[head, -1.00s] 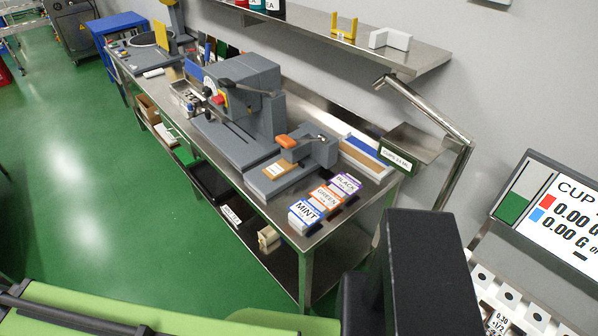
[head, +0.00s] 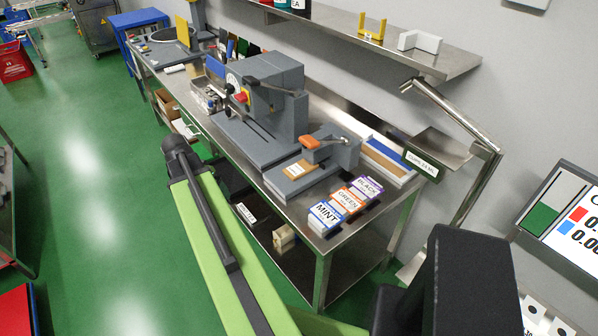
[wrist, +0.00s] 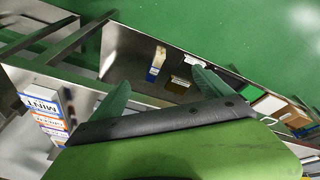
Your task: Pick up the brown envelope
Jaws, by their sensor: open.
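A small flat tan-brown piece with a pale label, which looks like the brown envelope (head: 298,169), lies on the grey base of the press with the orange-handled lever, near the front edge of the steel bench. I cannot make it out in the wrist view. My gripper (wrist: 162,91) shows in the wrist view as two green fingers spread apart with nothing between them. It points toward the bench's lower shelf and the floor. In the head view my green arm reaches up from the bottom, left of the bench, and the fingers cannot be made out.
Mint, green and black tea boxes (head: 346,202) stand right of the press; they also show in the wrist view (wrist: 45,106). A larger grey machine (head: 262,100) stands behind. The steel bench (head: 310,222) has a lower shelf with small items.

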